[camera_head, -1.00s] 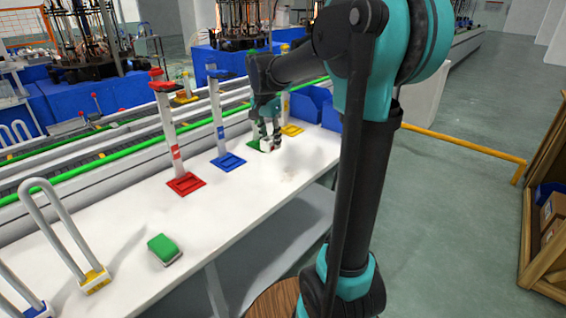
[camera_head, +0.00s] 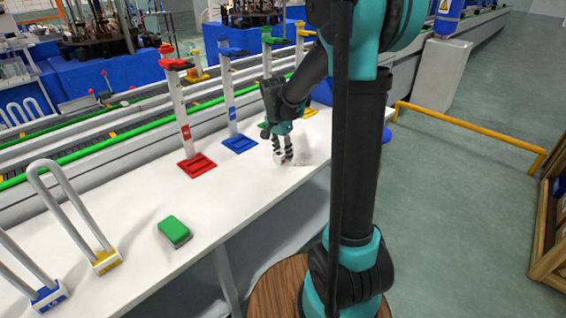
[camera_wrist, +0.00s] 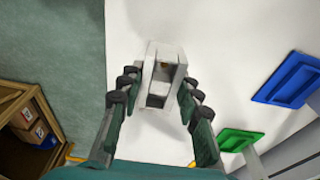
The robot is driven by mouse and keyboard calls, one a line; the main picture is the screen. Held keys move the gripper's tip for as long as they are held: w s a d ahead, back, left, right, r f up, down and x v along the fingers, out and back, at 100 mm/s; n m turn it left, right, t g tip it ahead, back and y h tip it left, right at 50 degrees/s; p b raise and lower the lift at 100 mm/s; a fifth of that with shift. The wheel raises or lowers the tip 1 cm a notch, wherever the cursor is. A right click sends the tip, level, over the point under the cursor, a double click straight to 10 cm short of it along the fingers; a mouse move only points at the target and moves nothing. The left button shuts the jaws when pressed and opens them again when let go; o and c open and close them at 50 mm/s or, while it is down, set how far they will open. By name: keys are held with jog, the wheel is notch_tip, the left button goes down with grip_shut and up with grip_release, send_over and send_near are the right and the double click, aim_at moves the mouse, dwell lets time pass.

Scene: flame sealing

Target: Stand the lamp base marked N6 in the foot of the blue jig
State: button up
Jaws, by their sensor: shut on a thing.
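My gripper (camera_head: 283,158) is shut on a small white block-like piece, probably the lamp base (camera_wrist: 163,72), with a dark recess on its face. In the wrist view it sits between the two fingertips; no N6 mark is readable. In the head view the gripper points down, low over the white table, to the right of the blue jig and nearer the front edge. The blue jig (camera_head: 229,90) is an upright post with a flat blue foot (camera_head: 240,143). That foot shows empty at the right of the wrist view (camera_wrist: 289,79).
A red jig (camera_head: 196,165) stands left of the blue one; the green foot (camera_wrist: 238,140) shows beside it in the wrist view. A green-topped block (camera_head: 174,230) and U-shaped tubes with yellow (camera_head: 106,262) and blue (camera_head: 48,295) bases stand on the table's left.

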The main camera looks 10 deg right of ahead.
aim_at(283, 162)
jog(key=shift+f, duration=2.1)
jog(key=shift+f, duration=0.1)
jog(key=o, duration=1.2)
jog(key=shift+c, duration=0.2)
jog(key=r, duration=0.4)
jog(key=a+r, duration=0.1)
jog(key=r, duration=0.3)
jog(key=s+r, duration=0.1)
jog(key=r, duration=0.2)
jog(key=shift+a+r, duration=0.2)
jog(key=shift+r, duration=0.2)
jog(key=shift+s, duration=0.25)
jog(key=s+d+f+n+t, duration=0.1)
jog(key=s+f+n, duration=0.4)
jog(key=s, duration=0.5)
jog(key=s+d+f+n+t+y, duration=0.1)
jog(key=s+d+f+n+t, duration=0.1)
jog(key=s+d+f+n, duration=0.2)
jog(key=s+f+n, duration=0.1)
jog(key=s+f, duration=0.2)
jog(key=s, duration=0.3)
jog(key=shift+s+d+f+n, duration=0.2)
jog(key=shift+s+n, duration=0.1)
jog(key=shift+n, duration=0.1)
